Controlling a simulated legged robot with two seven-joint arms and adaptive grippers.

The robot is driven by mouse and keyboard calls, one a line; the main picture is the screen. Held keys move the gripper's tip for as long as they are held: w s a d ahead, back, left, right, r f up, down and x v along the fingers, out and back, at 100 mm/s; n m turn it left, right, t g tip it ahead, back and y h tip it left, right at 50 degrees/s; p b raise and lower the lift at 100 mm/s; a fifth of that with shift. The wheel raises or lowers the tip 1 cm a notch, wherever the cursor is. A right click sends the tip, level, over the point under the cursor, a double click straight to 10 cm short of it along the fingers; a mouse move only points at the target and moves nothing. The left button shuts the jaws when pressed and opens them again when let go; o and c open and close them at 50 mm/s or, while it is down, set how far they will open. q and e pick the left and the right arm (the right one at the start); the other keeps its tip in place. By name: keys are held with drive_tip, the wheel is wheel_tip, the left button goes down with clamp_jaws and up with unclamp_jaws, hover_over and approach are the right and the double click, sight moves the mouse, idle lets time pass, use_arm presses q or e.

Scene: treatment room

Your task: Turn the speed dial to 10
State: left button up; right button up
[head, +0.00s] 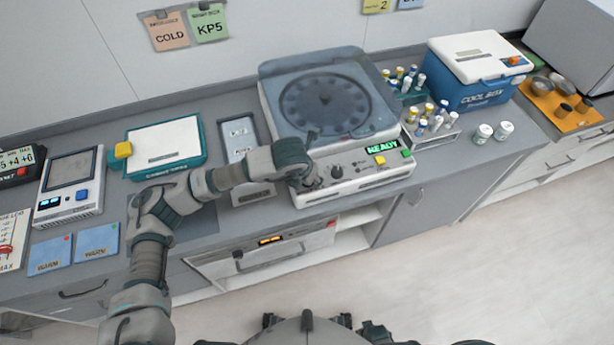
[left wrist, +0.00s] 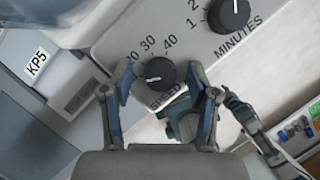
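The speed dial (left wrist: 160,76) is a round black knob with a white pointer line, marked SPEED, with 20, 30 and 40 printed around it. My left gripper (left wrist: 161,72) is open, one finger on each side of the dial, with small gaps showing. In the head view my left gripper (head: 308,181) is at the front panel of the centrifuge (head: 285,120) and hides the speed dial.
The black minutes knob (left wrist: 229,14) is close by on the same panel, also seen in the head view (head: 336,172). A green READY display (head: 382,146) is right of it. A vial rack (head: 440,136) and a blue cool box (head: 475,90) stand right of the centrifuge.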

use_arm(q)
drive_tip(key=shift+r, duration=0.1)
drive_tip(key=shift+r, duration=0.2)
drive_tip(key=v, duration=1.1)
drive_tip(key=shift+r, duration=0.15)
drive_tip(key=shift+s, duration=0.15)
